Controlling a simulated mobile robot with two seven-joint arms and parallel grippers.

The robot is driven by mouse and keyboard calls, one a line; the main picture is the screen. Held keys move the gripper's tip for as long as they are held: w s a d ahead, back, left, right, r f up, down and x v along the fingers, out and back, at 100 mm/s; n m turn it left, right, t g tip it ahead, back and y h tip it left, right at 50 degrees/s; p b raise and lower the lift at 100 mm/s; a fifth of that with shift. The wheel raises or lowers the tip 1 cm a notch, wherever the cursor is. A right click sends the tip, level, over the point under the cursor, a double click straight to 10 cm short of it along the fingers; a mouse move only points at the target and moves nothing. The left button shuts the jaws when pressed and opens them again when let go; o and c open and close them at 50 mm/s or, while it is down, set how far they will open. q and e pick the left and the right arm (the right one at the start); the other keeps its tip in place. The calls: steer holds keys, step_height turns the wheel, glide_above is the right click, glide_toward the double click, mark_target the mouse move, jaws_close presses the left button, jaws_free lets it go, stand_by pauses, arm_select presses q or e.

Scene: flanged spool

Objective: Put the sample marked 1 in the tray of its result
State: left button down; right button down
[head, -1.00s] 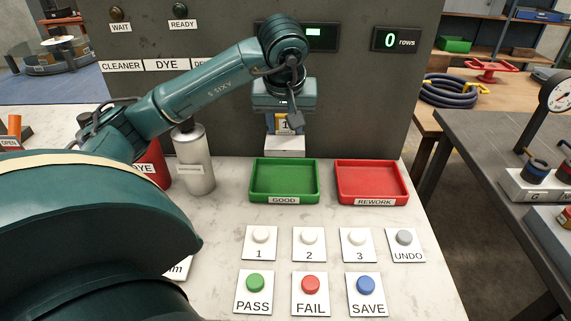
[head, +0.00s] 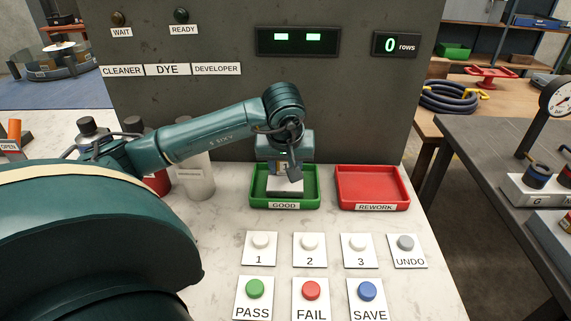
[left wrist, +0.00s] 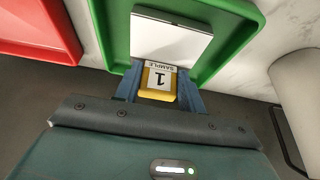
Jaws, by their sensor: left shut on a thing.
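The sample marked 1 has a white block base (head: 285,187) and a yellow grip with the label "SAMPLE 1" (left wrist: 158,82). My left gripper (head: 284,168) is shut on the yellow grip, its blue fingers on both sides of it in the left wrist view (left wrist: 158,90). The white base is within the outline of the green GOOD tray (head: 256,196); I cannot tell whether it touches the tray floor. The green tray rim also shows around it in the left wrist view (left wrist: 230,62). The red REWORK tray (head: 372,187) is empty, to the right. My right gripper is not in view.
Buttons 1, 2, 3 and UNDO (head: 405,243) stand in front of the trays, with PASS (head: 255,290), FAIL and SAVE nearer. Bottles (head: 196,178) stand left.

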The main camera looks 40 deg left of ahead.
mark_target(285, 191)
arm_select(q)
steer(key=shift+f, duration=0.1)
steer(key=c, duration=0.8)
jaws_free()
steer(key=shift+c, duration=0.2)
steer(key=shift+d+r, duration=0.1)
steer(key=shift+r, duration=0.4)
steer(key=p+v, duration=0.1)
steer(key=v, duration=1)
steer(key=shift+s, duration=0.15)
steer(key=shift+d, duration=0.1)
